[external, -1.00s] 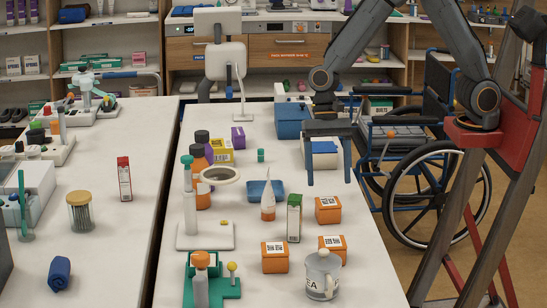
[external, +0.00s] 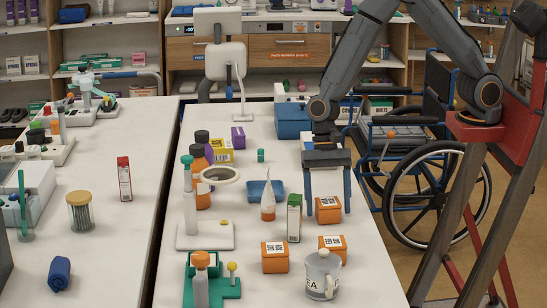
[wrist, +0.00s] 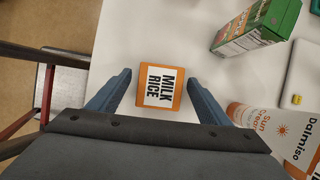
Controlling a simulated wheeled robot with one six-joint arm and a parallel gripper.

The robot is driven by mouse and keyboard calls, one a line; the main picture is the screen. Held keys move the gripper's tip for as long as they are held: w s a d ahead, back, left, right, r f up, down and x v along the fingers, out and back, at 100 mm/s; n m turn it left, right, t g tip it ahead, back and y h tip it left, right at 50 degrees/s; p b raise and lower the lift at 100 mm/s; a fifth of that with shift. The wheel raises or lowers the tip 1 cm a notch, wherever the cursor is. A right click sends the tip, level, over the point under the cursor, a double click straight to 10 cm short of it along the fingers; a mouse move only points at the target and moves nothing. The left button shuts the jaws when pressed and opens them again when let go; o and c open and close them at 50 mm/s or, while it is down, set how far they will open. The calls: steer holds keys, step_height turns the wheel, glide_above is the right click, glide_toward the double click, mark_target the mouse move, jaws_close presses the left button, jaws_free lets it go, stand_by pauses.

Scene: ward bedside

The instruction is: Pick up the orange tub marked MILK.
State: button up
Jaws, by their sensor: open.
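An orange tub (external: 328,217) with a white label stands upright on the white table. In the wrist view its label reads MILK RICE (wrist: 159,87). My gripper (external: 328,211) is open, pointing down, with one finger on each side of this tub. In the wrist view a gap shows between the tub and each finger (wrist: 158,76). I cannot tell how far down its sides the fingertips reach. Two more orange tubs, a left one (external: 275,258) and a right one (external: 332,246), stand nearer the front; their lettering is too small to read.
A green carton (external: 294,219) stands just left of the tub, and a white tube (external: 268,207) with a sun cream label in the wrist view stands beyond it. A white mug (external: 322,276) is in front. A blue tray (external: 265,190) lies behind. A wheelchair (external: 425,195) is right of the table.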

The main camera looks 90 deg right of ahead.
steer(key=c, duration=1.3)
